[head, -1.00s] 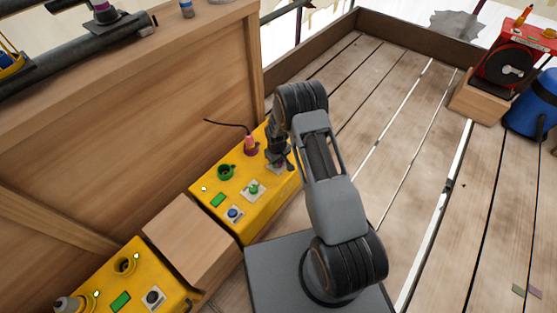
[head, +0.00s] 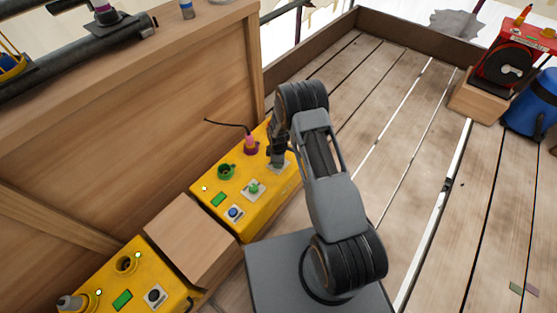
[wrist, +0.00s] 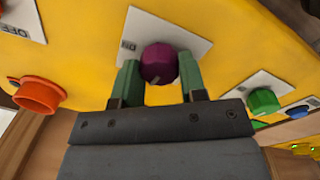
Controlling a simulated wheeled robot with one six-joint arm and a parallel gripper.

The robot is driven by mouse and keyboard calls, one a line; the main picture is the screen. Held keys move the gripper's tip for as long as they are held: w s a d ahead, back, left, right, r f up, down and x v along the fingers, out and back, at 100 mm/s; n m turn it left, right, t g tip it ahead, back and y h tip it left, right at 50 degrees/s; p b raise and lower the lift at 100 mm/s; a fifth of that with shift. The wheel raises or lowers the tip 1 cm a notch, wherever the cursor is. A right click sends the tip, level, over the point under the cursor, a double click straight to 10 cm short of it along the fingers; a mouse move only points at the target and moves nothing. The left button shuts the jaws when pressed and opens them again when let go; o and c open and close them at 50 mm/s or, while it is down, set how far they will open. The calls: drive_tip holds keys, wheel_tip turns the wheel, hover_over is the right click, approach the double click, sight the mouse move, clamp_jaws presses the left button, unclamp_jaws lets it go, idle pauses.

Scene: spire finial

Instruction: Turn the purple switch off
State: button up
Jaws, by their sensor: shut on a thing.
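The purple switch (wrist: 158,62) is a round knob on a white plate (wrist: 190,42) on the yellow box (wrist: 225,20) in the wrist view. My gripper (wrist: 159,72) has one green finger on each side of the knob and is shut on it. A pale mark shows on the knob's near edge. Lettering on the plate is partly covered. In the head view my gripper (head: 278,160) is at the right end of the yellow box (head: 240,195), and it hides the purple knob there.
Wooden panelling rises behind.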

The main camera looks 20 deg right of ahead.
drive_tip(key=shift+n, duration=0.6)
drive_tip(key=o, duration=0.9)
drive_tip(key=r+p, duration=0.1)
drive_tip(key=r, duration=0.3)
drive_tip(key=r+p, duration=0.2)
drive_tip(key=r, duration=0.3)
drive_tip(key=r+p, duration=0.1)
drive_tip(key=r, duration=0.4)
drive_tip(key=shift+s+a, duration=0.1)
drive_tip(key=shift+s, duration=0.2)
